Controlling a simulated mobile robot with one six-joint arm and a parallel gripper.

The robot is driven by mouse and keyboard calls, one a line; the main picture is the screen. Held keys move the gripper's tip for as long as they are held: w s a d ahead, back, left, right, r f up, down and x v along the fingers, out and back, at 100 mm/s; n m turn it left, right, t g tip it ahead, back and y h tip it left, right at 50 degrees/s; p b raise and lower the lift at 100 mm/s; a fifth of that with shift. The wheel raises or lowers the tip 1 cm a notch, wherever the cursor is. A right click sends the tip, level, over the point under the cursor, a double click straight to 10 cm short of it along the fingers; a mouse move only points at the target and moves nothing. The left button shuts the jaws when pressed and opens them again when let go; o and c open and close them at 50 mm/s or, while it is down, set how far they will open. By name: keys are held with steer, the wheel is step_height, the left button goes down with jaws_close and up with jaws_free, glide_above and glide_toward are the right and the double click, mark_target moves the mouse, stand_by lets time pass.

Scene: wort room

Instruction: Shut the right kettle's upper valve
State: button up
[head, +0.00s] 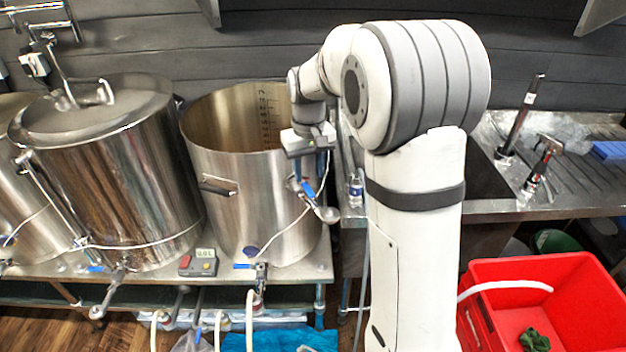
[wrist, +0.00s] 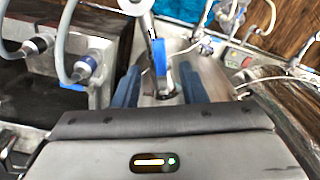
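The right kettle (head: 232,170) is an open steel pot with a scale printed inside. Its upper valve (head: 325,213) sticks out from the right side of its wall and has a blue lever (head: 308,189). My gripper (head: 311,172) points down right above this valve. In the wrist view the blue lever (wrist: 159,55) shows between the two dark blue fingers of my gripper (wrist: 160,82). The fingers are apart, with a visible gap on each side of the lever. Whether either finger touches the valve is hard to tell.
A lidded kettle (head: 115,185) stands to the left. A lower valve (head: 260,272) with a hose sits at the right kettle's base, near a small red-and-grey meter (head: 199,263). A sink counter (head: 490,209) and red crate (head: 480,270) are at the right.

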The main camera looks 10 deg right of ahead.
mark_target(309, 190)
steer(key=shift+f, duration=2.35)
jaws_close()
steer(key=shift+d, duration=0.3)
steer(key=shift+a, duration=0.25)
